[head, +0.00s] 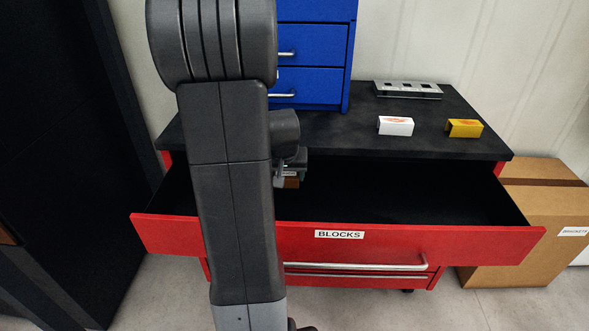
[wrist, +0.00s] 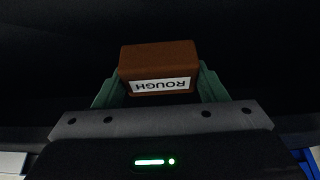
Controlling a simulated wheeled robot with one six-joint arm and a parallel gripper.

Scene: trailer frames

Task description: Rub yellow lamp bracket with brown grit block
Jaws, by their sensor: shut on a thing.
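The brown grit block (wrist: 158,56) is between the green fingers of my gripper (wrist: 160,82) in the wrist view. Its white label reads "ROUGH" and appears upside down. In the head view a small part of the brown block (head: 291,183) shows beside my arm, over the open drawer. My gripper is shut on the block; my arm hides much of it in the head view. The yellow lamp bracket (head: 464,128) sits on the right of the black worktop, with a reddish mark on its top.
A white bracket (head: 396,126) with a reddish mark stands left of the yellow one. A metal rack (head: 407,90) lies behind. The red drawer (head: 450,244) labelled "BLOCKS" is open. A blue drawer cabinet (head: 312,60) stands on the worktop. Cardboard boxes (head: 530,230) stand at right.

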